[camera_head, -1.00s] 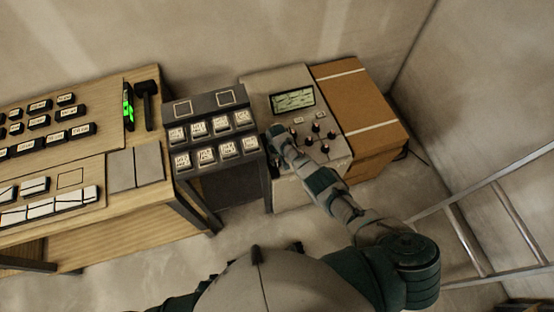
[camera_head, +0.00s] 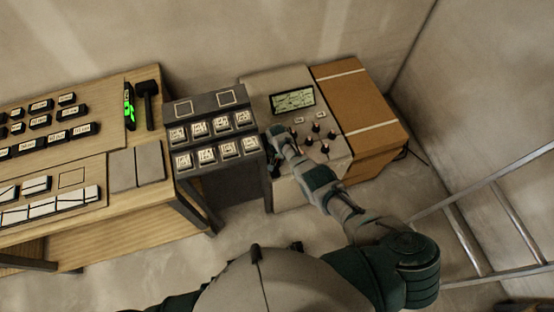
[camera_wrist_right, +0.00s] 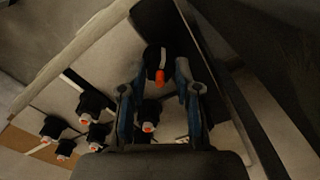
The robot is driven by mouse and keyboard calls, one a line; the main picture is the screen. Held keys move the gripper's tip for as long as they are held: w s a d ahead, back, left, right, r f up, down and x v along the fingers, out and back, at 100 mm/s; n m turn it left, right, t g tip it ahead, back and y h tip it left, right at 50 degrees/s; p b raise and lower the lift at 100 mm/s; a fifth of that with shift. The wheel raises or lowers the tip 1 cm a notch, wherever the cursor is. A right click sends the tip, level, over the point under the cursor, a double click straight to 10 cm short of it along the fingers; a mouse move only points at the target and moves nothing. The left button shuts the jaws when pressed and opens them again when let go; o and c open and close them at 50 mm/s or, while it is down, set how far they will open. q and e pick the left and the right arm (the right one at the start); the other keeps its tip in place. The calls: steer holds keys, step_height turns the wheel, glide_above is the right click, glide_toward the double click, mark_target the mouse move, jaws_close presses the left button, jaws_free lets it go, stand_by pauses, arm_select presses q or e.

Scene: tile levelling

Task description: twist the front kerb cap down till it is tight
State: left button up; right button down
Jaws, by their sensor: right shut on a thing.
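My right gripper (camera_head: 274,132) reaches to the left part of the grey console's sloped top (camera_head: 265,85). In the right wrist view its two fingers (camera_wrist_right: 160,72) are shut on a black knob-like cap (camera_wrist_right: 155,58) with an orange-red pointer. I take this as the front kerb cap, but no label on it can be read. In the head view my gripper hides the cap. How tight it sits cannot be told. My left gripper is not in view.
Several similar black caps with orange-red tips (camera_wrist_right: 92,101) stand close by on the console. A lit screen (camera_head: 293,101) lies behind them. A dark rack of pale keys (camera_head: 207,102) stands left, a brown box (camera_head: 356,85) right, and a ladder (camera_head: 510,215) further right.

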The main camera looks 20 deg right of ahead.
mark_target(276, 159)
steer(key=shift+w+r, duration=0.25)
steer(key=shift+w, duration=0.05)
steer(key=c, duration=1)
jaws_free()
steer(key=shift+o, duration=0.9)
steer(key=shift+f, duration=0.2)
steer(key=shift+s+r, duration=0.1)
step_height(276, 159, up, 12)
